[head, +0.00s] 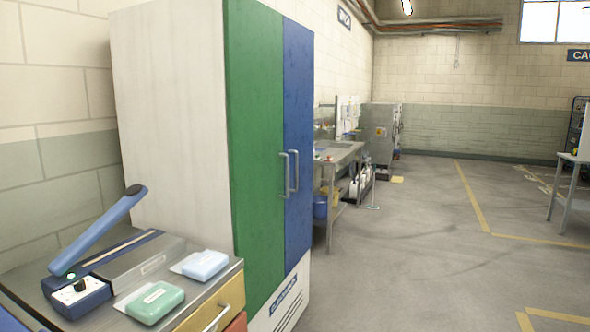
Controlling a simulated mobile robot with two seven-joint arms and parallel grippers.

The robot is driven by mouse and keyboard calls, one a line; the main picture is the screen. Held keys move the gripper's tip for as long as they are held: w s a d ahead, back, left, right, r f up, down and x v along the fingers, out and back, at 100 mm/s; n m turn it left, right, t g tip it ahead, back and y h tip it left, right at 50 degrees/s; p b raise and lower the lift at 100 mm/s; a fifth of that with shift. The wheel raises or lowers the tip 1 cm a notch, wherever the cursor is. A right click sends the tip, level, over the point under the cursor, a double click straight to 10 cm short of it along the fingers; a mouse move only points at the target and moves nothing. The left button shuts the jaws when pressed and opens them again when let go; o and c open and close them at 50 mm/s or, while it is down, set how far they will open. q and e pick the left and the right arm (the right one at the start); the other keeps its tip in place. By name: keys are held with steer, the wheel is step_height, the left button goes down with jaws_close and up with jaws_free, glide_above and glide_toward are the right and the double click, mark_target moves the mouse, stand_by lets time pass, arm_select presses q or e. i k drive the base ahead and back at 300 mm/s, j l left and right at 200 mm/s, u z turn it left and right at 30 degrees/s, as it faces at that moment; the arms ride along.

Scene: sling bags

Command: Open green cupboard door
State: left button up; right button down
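A tall white cupboard (170,130) stands at the left, seen at an angle from its side. Its green door (256,160) is on the left half of the front and looks shut. A vertical bar handle (284,175) sits near the green door's right edge. A blue door (300,100) is beside it, also shut, with its own handle (295,171) close to the green door's handle. Neither of my grippers is in view.
A metal-topped cabinet with drawers (226,307) stands in front of the cupboard's left side. It carries a blue-handled sealer (95,230), a green box (155,302) and a light blue box (204,264). Open floor (400,270) lies to the right; a workbench (338,152) stands beyond.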

mark_target(253, 31)
steer(key=i+l, duration=0.5)
steer(key=l, duration=0.15)
steer(key=i+l, duration=0.45)
steer(key=l, duration=0.2)
steer(key=i+l+z, duration=0.1)
steer(key=i+l, duration=0.4)
steer(key=l, duration=0.2)
